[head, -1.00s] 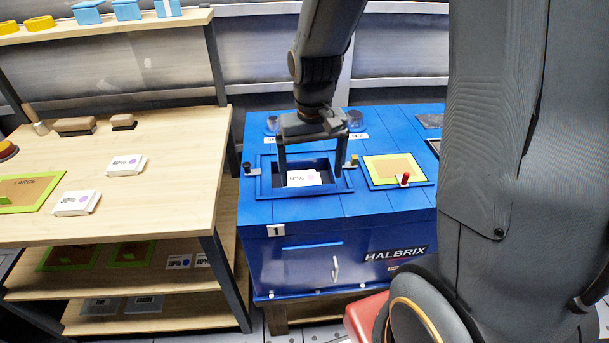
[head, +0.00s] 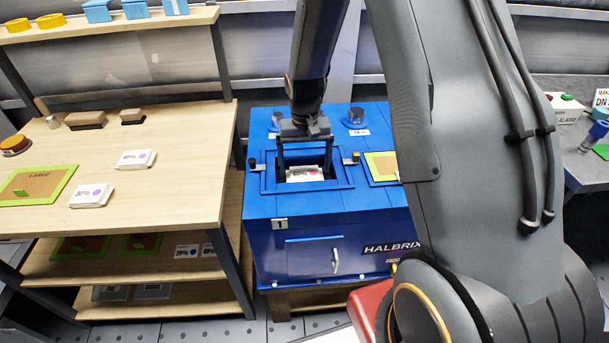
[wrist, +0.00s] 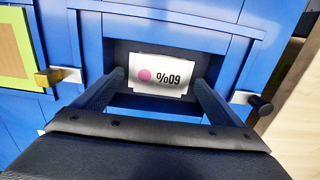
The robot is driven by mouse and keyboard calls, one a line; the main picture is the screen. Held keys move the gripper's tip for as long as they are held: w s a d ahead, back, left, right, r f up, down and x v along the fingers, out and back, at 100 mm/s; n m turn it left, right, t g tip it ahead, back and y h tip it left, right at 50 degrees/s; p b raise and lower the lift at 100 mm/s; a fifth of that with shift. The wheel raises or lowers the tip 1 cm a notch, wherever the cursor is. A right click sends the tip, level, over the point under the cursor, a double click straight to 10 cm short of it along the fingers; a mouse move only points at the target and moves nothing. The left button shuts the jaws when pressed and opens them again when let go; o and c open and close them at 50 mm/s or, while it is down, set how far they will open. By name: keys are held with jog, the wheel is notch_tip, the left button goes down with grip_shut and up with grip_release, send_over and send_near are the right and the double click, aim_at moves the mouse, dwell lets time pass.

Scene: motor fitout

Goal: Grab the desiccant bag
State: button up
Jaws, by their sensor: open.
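Whether the tips reach down to the bag's level is hard to tell.
Raised blue walls frame the recess (head: 265,182), with a yellow-knobbed latch (head: 352,159) and a black-knobbed latch (head: 254,164) beside it. A green-edged panel (head: 382,167) lies to the right. Similar white packs (head: 92,196) lie on the wooden bench (head: 180,172) at left.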

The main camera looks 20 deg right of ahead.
aim_at(305, 176)
jog(key=shift+f, duration=1.35)
jog(key=c, duration=1.2)
